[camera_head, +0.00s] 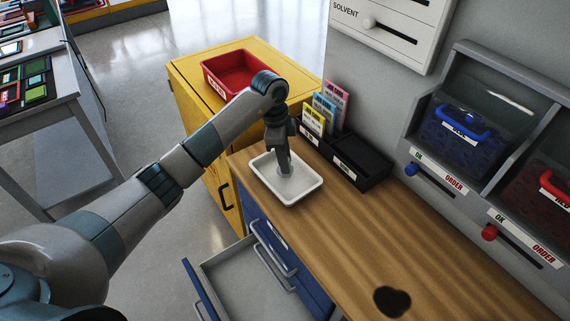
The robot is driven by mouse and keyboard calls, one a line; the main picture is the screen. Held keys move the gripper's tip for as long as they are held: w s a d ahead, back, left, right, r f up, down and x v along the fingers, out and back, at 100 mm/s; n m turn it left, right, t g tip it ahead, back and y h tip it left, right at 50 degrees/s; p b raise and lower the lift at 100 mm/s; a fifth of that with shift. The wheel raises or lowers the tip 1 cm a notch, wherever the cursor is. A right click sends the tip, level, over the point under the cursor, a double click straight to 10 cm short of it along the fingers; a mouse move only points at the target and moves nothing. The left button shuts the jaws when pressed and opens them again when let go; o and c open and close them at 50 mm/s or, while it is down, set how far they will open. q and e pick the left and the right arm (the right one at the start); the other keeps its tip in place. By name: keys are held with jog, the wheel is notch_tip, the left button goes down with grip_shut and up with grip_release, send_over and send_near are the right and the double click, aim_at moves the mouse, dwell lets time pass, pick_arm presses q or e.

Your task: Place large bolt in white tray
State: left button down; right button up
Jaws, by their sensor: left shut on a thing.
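The white tray (300,191) lies on the wooden worktop near its far left end. My left gripper (286,171) points down over the tray, its fingertips at or just above the tray floor. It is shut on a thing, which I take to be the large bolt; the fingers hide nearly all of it. I cannot tell whether the bolt touches the tray. My right gripper does not show.
A red bin (228,83) stands on the yellow cabinet (186,67). A black card holder (365,176) sits right of the tray. An open drawer (240,285) juts out below the worktop (345,240). Blue (448,143) and red (535,195) bins line the right wall.

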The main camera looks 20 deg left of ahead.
pick_arm(q)
jog(key=shift+f+p, duration=0.45)
jog(key=shift+f, duration=0.8)
jog(key=shift+f, duration=0.15)
jog(key=c, duration=1.5)
grip_release()
jog(key=shift+o, duration=0.2)
